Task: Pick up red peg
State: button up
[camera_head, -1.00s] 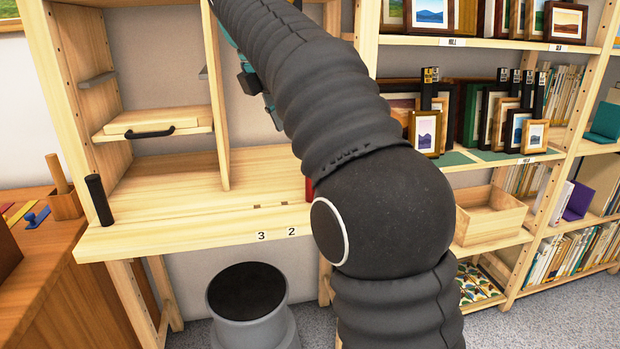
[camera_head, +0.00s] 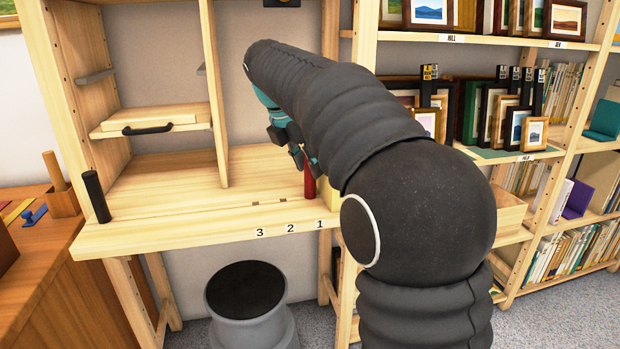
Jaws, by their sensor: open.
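The red peg (camera_head: 309,184) stands upright on the wooden shelf board near the label 1, at the right end of the row of numbered spots. My gripper (camera_head: 298,158) is just above and slightly left of the peg's top in the picture, pointing down and partly hidden by my arm. Its fingers look close to the peg, but I cannot tell whether they touch it or are around it. The gripper is open. My arm hides what lies just right of the peg.
The board (camera_head: 180,231) has small slots by labels 3 and 2. A black cylinder (camera_head: 96,197) stands at its left end. A vertical divider (camera_head: 215,95) rises left of my gripper. A wooden box (camera_head: 500,212) and framed prints (camera_head: 520,128) fill the right shelves. A grey stool (camera_head: 246,290) stands below.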

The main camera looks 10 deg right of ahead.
jog(key=shift+d+f, duration=0.15)
jog(key=shift+f, duration=0.45)
grip_shut()
jog(key=shift+w+r, duration=0.1)
jog(key=shift+r, duration=0.05)
